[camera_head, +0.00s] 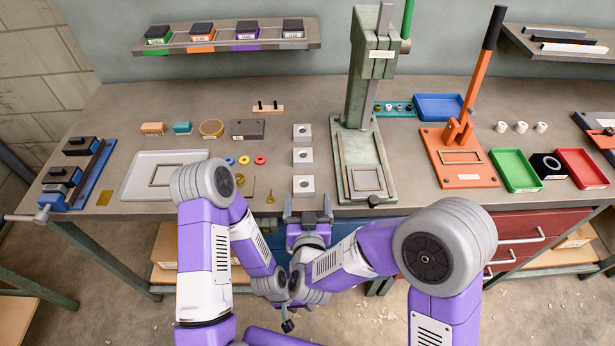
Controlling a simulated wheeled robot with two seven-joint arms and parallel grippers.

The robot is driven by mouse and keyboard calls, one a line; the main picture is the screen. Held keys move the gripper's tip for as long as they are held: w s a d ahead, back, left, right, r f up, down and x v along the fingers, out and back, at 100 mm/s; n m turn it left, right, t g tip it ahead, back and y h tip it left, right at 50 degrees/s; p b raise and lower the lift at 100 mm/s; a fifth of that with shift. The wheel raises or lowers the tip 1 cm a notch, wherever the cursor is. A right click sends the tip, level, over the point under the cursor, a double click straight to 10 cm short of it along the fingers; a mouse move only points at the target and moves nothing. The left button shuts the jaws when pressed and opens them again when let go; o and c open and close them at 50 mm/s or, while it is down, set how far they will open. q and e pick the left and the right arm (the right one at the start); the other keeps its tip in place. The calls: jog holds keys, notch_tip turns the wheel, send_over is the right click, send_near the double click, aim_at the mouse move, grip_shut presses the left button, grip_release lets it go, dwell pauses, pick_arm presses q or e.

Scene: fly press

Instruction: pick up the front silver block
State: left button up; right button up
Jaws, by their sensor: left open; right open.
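Three silver blocks with a dark hole stand in a column on the bench: the front silver block (304,185), a middle one (303,156) and a back one (302,132). My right gripper (308,202) is open at the bench's front edge, its two fingers spread just on the near side of the front block. I cannot tell its height, and nothing shows between the fingers. My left gripper (287,324) is low in the picture, away from the blocks, small and partly hidden by my arms; no object shows in it.
A green press (366,150) stands close right of the blocks. Coloured rings (244,160) and small brass parts lie to the left, beside a pale tray (140,177). An orange lever press (462,165) and coloured trays (515,170) are farther right.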

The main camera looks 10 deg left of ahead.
aim_at(304, 192)
jog(key=shift+w+a+f, duration=0.1)
jog(key=shift+w+a, duration=0.1)
jog(key=shift+w, duration=0.3)
jog(key=shift+w+a, duration=0.1)
jog(key=shift+a, duration=0.05)
jog(key=shift+a+b+x, duration=0.2)
jog(key=shift+b+x, duration=0.35)
jog(key=shift+x, duration=2)
jog(key=shift+c, duration=0.3)
